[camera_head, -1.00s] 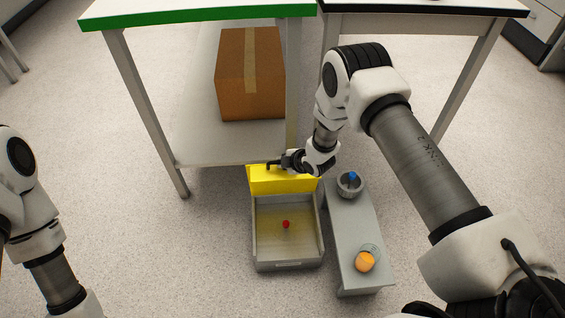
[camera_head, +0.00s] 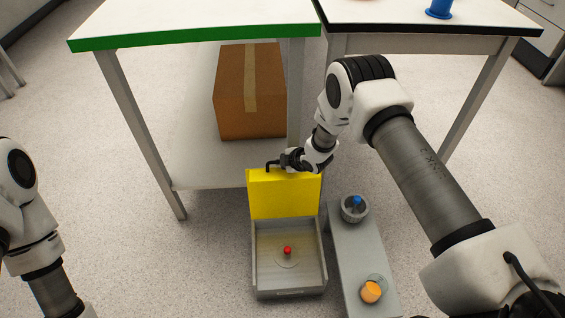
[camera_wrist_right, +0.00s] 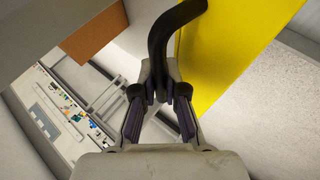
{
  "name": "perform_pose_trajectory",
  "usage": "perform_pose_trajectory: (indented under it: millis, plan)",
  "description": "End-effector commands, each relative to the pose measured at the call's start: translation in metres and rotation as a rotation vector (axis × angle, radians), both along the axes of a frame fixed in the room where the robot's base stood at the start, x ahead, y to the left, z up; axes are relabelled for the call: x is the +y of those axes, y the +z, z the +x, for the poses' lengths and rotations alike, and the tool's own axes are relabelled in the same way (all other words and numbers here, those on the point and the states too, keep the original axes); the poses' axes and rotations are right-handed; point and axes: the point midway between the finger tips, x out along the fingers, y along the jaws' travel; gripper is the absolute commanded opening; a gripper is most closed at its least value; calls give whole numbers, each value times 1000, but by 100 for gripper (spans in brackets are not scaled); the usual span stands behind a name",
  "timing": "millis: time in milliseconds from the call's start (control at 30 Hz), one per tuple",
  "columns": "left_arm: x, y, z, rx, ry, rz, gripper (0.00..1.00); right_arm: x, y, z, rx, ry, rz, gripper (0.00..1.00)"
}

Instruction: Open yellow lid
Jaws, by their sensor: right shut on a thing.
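The yellow lid (camera_head: 285,200) stands raised, close to upright, at the back edge of a grey box (camera_head: 290,293). My right gripper (camera_head: 282,161) is at the lid's top edge, shut on its black handle (camera_head: 270,167). In the right wrist view the fingertips (camera_wrist_right: 160,92) close around the curved black handle (camera_wrist_right: 165,40), and the yellow lid (camera_wrist_right: 225,60) is at the upper right. The box is open at the top and holds a red-knobbed item (camera_head: 287,250) on its floor. My left gripper is out of view; only its arm shows at the left.
A grey bench (camera_head: 349,250) right of the box holds a grey bowl with a blue-topped item (camera_head: 355,208) and an orange-topped container (camera_head: 370,292). Behind, a cardboard box (camera_head: 249,95) sits on the low shelf of a green-edged table (camera_head: 195,38). Floor at left is clear.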

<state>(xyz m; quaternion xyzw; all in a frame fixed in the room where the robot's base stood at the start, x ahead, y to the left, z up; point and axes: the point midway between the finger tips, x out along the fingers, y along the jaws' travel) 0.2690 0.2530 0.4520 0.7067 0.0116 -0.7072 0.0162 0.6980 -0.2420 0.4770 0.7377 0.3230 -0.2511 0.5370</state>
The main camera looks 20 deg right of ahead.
Motion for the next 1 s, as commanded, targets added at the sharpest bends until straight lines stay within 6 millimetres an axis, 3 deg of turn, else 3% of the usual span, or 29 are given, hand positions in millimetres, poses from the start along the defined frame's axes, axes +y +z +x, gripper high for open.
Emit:
perform_pose_trajectory:
  millis: [67, 167, 200, 567, 1000]
  plan:
    - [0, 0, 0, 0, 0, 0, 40, 1, 1, 1, -4, 2, 0, 0]
    - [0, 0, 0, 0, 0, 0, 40, 1, 1, 1, -4, 2, 0, 35]
    - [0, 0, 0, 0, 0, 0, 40, 1, 1, 1, -4, 2, 0, 37]
    - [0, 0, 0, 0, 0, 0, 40, -1, 5, -3, -1, 0, 0, 37]
    - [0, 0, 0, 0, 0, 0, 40, -21, 76, -67, -3, -1, 1, 37]
